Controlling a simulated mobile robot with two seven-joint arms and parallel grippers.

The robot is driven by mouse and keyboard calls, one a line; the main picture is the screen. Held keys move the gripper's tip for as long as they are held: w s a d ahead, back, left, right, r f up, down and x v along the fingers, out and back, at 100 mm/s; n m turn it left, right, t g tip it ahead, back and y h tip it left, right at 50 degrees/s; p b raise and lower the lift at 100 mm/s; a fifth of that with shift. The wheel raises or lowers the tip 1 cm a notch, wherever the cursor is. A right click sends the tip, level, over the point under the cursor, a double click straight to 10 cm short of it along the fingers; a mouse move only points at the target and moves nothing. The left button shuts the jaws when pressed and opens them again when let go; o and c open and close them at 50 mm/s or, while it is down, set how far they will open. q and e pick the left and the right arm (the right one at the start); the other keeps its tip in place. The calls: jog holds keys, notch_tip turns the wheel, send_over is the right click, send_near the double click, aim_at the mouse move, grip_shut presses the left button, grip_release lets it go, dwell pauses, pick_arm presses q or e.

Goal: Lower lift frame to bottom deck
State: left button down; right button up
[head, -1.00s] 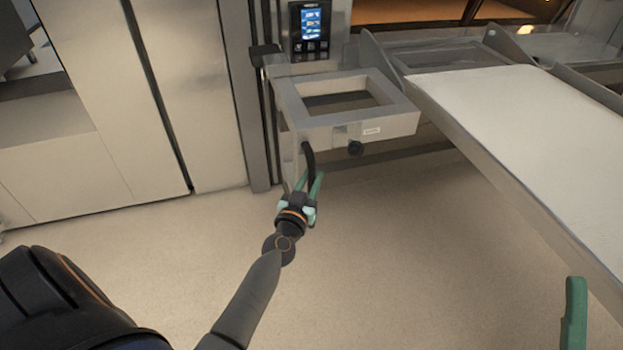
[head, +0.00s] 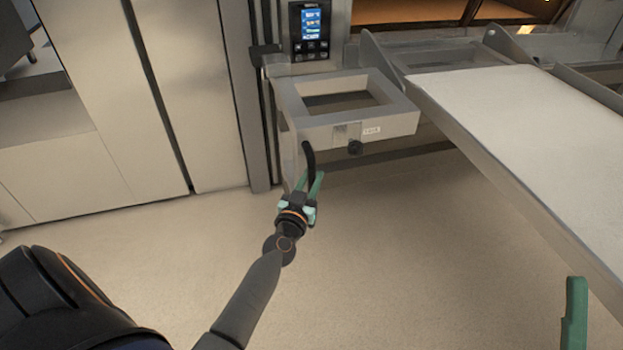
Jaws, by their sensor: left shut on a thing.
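The lift frame (head: 350,128) is a grey rectangular frame with an open middle, standing out from a vertical rail (head: 262,110). My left gripper (head: 312,186), with green fingers, is shut on the black handle below the frame's front edge. Part of my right gripper (head: 575,315), one green finger, shows at the lower right. The rest of it is out of view, so its opening cannot be told.
A long white loader board (head: 530,140) with a grey side rail slopes down the right side, beside the frame. A lit control panel (head: 310,28) is above the frame. Pale cabinets (head: 100,100) stand at left. The floor (head: 400,250) in front is clear.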

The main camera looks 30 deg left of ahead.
pick_arm(q)
jog(key=shift+s+f, duration=0.1)
jog(key=shift+f, duration=0.8)
jog(key=c, duration=1)
grip_release()
jog(key=o, duration=0.3)
jog(key=shift+r, duration=0.1)
jog(key=shift+s+d+r, duration=0.1)
jog(key=shift+s+d, duration=0.1)
jog(key=shift+s, duration=0.3)
jog(key=p+v, duration=0.3)
jog(key=v, duration=0.8)
jog(key=shift+s, duration=0.2)
